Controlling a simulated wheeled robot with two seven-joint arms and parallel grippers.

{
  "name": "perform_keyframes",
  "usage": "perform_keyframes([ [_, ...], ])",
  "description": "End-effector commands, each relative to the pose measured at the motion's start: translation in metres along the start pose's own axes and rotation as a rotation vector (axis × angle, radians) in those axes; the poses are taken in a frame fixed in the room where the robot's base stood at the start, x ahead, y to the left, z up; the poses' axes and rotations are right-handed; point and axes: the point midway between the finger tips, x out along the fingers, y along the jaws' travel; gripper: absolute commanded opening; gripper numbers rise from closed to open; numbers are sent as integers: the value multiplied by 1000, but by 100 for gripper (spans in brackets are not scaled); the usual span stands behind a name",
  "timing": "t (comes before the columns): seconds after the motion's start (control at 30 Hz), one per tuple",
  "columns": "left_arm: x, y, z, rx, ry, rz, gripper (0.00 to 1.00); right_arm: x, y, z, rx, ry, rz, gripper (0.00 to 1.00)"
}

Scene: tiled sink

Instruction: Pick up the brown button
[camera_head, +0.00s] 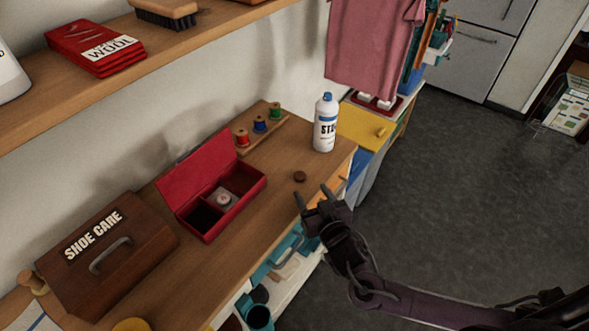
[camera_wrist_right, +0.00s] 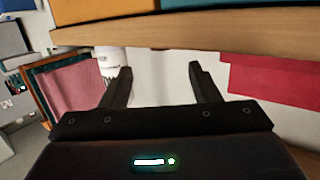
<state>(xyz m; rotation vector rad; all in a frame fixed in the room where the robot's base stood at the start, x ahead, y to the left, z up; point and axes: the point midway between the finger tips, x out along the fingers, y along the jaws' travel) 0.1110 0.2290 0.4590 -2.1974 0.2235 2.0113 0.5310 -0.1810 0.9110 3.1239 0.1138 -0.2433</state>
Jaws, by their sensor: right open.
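The brown button (camera_head: 300,176) is a small dark round disc lying flat on the wooden counter, near its front edge. My right gripper (camera_head: 311,194) is just in front of the button at the counter's edge, its two fingers apart with nothing between them. The fingertips look close to the button, but I cannot tell their height over the counter. In the right wrist view the open fingers (camera_wrist_right: 160,75) show, and I cannot make out the button there. My left gripper is not in view.
An open red box (camera_head: 222,198) with compartments holds a pale round item. A wooden shoe care box (camera_head: 108,256) stands at the left. Counter around the button is clear.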

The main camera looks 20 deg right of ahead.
Motion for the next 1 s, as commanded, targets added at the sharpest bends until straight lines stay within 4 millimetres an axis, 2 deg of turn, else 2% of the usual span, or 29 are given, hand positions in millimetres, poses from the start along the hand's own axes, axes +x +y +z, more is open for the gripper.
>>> perform_keyframes([
  [0.1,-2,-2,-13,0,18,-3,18,7,0,-1,0,2,0,56],
  [0.17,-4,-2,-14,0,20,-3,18,14,0,-2,-1,2,0,56],
  [0.47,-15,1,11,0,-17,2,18,47,-2,-1,-1,2,0,56],
  [0.7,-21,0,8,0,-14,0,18,74,-3,3,-1,1,0,56],
  [1.0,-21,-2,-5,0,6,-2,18,77,-3,4,1,0,-1,56],
])
